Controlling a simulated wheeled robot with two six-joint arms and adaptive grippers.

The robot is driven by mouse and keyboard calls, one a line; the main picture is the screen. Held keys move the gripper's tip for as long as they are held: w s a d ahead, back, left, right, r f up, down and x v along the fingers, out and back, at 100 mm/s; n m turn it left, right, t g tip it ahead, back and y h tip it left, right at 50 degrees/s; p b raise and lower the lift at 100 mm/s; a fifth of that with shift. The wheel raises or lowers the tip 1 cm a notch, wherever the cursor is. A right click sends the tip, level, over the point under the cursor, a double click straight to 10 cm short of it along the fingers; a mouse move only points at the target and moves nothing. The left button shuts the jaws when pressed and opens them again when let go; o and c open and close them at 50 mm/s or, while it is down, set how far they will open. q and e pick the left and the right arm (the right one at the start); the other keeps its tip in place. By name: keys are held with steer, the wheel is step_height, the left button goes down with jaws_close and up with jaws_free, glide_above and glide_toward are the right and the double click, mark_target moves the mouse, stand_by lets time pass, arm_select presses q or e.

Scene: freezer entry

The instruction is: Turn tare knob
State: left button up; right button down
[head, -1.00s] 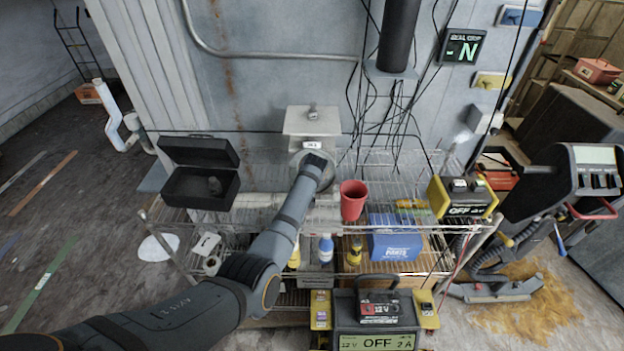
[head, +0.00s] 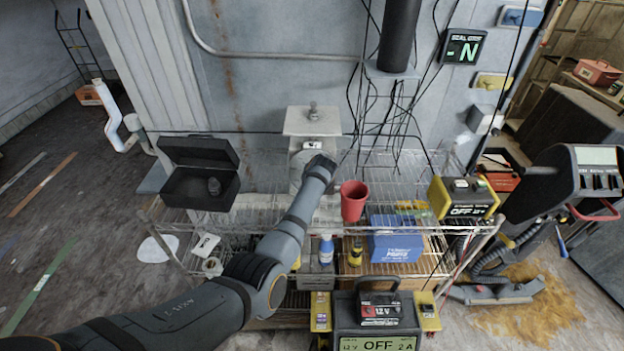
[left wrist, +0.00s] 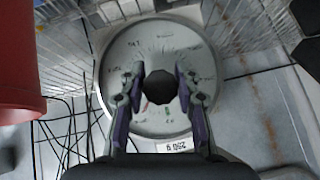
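A grey scale (head: 297,166) with a round dial stands at the back of the wire shelf, with a small label on its upper part. In the left wrist view the pale dial face (left wrist: 118,62) fills the middle, with a dark faceted knob (left wrist: 160,88) at its centre. My left gripper (left wrist: 160,75) is open, one finger on each side of the knob. I cannot tell whether the fingers touch it. In the head view my left gripper (head: 321,164) is in front of the dial's right side, and the knob is hidden. My right gripper is not in view.
A red cup (head: 353,201) stands just right of my left gripper. An open black case (head: 202,187) is to the left. A yellow-black charger (head: 462,198) is on the shelf's right end. Cables hang along the wall behind.

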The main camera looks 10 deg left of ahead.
arm_select(q)
steer(key=o, duration=0.4)
steer(key=shift+c, duration=0.2)
step_height(320, 180, up, 10)
stand_by(0.4)
